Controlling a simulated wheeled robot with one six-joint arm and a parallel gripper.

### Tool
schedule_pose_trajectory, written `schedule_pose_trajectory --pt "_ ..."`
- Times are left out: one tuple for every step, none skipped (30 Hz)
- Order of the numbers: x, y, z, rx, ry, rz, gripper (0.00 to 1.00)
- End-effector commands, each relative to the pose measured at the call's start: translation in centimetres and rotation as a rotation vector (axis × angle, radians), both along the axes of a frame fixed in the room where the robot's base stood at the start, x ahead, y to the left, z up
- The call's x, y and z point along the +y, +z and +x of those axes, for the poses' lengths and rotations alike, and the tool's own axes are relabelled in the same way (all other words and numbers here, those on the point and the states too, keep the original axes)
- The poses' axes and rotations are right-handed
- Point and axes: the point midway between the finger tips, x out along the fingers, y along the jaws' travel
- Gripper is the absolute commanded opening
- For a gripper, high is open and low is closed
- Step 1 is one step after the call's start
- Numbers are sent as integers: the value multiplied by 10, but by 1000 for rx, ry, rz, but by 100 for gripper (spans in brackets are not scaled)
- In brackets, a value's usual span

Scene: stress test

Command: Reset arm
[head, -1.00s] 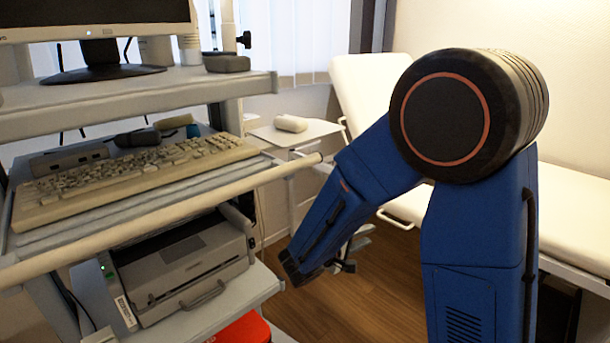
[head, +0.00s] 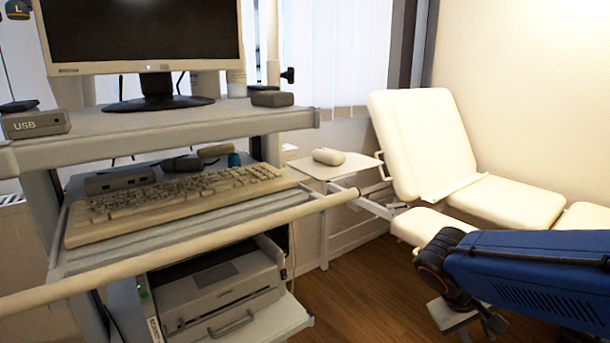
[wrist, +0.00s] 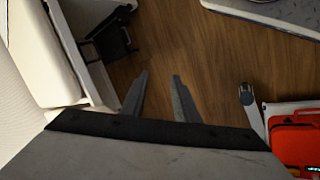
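My gripper (wrist: 159,76) shows in the wrist view with two dark fingers apart and nothing between them. Below the fingers is bare wooden floor (wrist: 155,45). In the head view my blue arm (head: 540,272) reaches in from the right edge, low in front of the cream treatment couch (head: 515,198). The gripper's fingertips cannot be made out clearly in the head view.
A cart with a keyboard (head: 170,203), monitor (head: 140,35) and printer (head: 220,295) stands at left. A small side table (head: 310,168) holds a white object (head: 329,156). A red device (wrist: 293,140) lies at the wrist view's lower right. Floor between cart and couch is clear.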

Motion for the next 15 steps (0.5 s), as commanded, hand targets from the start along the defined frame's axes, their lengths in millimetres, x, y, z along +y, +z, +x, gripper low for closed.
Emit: schedule_pose_trajectory --pt "2 3 -9 -18 -11 46 28" --pt "5 4 -14 -27 -13 75 28" --pt "8 5 -20 -40 -17 113 28" --pt "11 6 -25 -49 -19 142 28" --pt "14 7 -29 -60 -19 170 28" --pt "18 9 -34 -78 -20 207 28" --pt "22 11 -38 -92 -20 235 28" --pt "25 13 -41 -106 -19 262 28" --pt "30 15 -46 -127 -17 297 28" --pt "33 17 -49 -144 -16 323 28" --pt "37 19 -52 -160 -14 348 28" --pt "42 22 -56 -181 -9 380 28" --pt "45 24 -58 -198 -7 401 28" --pt "48 27 -60 -215 -3 422 28" --pt "52 29 -62 -235 2 446 28"
